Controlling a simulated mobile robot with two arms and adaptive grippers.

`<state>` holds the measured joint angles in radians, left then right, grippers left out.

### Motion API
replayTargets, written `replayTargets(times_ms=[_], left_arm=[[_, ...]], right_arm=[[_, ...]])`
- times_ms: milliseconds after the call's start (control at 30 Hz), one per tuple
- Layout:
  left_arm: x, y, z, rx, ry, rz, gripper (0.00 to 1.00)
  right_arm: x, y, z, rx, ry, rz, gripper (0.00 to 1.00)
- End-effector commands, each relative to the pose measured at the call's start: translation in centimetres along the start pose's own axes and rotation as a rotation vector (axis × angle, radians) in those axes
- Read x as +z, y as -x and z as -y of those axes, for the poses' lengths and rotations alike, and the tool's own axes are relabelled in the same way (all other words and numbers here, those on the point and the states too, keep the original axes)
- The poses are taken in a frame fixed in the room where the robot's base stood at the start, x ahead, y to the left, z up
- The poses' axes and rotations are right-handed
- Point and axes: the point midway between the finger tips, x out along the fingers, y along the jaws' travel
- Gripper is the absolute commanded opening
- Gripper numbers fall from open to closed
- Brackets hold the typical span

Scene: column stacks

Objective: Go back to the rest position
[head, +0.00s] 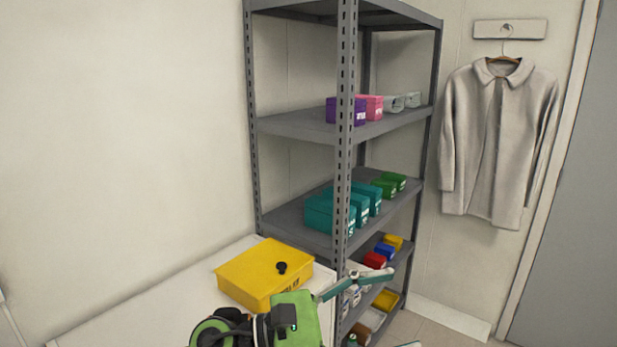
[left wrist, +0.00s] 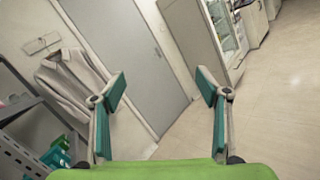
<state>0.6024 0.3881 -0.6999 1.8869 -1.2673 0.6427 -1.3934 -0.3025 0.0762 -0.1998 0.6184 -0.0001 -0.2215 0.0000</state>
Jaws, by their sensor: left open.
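My left gripper (head: 397,308) is low in the head view, in front of the shelf's lower levels and pointing right. Its green body and one teal finger show clearly; the other finger is mostly cut off by the bottom edge. In the left wrist view the gripper (left wrist: 160,88) is open, with its two teal-tipped fingers wide apart and nothing between them. My right gripper is in neither view.
A grey metal shelf (head: 344,120) with coloured boxes stands close behind the gripper. A yellow box (head: 250,270) with a black knob sits on a white surface (head: 165,310) to the left. A coat (head: 497,140) hangs at right. Open floor (left wrist: 270,110) shows at right in the wrist view.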

Motion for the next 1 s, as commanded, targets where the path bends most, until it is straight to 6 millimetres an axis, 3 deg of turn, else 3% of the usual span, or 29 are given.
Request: replayTargets(times_ms=[100, 200, 267, 400, 467, 567, 700, 767, 800, 1000], left_arm=[[2.8, 2.2, -4.0, 0.269, 0.369, 0.201, 0.68], [2.9, 6.1, -7.6, 0.489, 0.687, 0.366, 0.68], [1.8, 9.0, -9.4, 0.620, 0.877, 0.464, 0.68], [-3.2, 17.0, -11.1, 0.931, 1.314, 0.697, 0.68], [-6.1, 20.4, -10.5, 1.067, 1.494, 0.800, 0.68], [-11.1, 25.6, -7.7, 1.292, 1.759, 0.961, 0.68], [-17.1, 31.4, -1.0, 1.615, 2.057, 1.179, 0.68], [-19.1, 33.4, 2.6, 1.759, 2.160, 1.269, 0.68], [-20.1, 34.4, 5.2, -1.809, -2.162, -1.292, 0.68], [-22.4, 37.5, 16.2, -1.664, -1.726, -1.129, 0.68]], right_arm=[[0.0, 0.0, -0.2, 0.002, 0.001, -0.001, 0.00], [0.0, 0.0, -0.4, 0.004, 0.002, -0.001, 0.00], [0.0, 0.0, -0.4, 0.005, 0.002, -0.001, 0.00], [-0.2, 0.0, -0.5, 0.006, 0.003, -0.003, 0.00], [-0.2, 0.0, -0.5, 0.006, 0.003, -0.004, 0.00], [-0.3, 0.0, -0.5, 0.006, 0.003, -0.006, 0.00], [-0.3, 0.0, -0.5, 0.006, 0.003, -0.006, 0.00], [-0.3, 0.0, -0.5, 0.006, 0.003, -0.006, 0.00], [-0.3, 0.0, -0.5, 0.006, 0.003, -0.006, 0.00], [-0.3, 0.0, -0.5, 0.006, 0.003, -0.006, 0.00]])
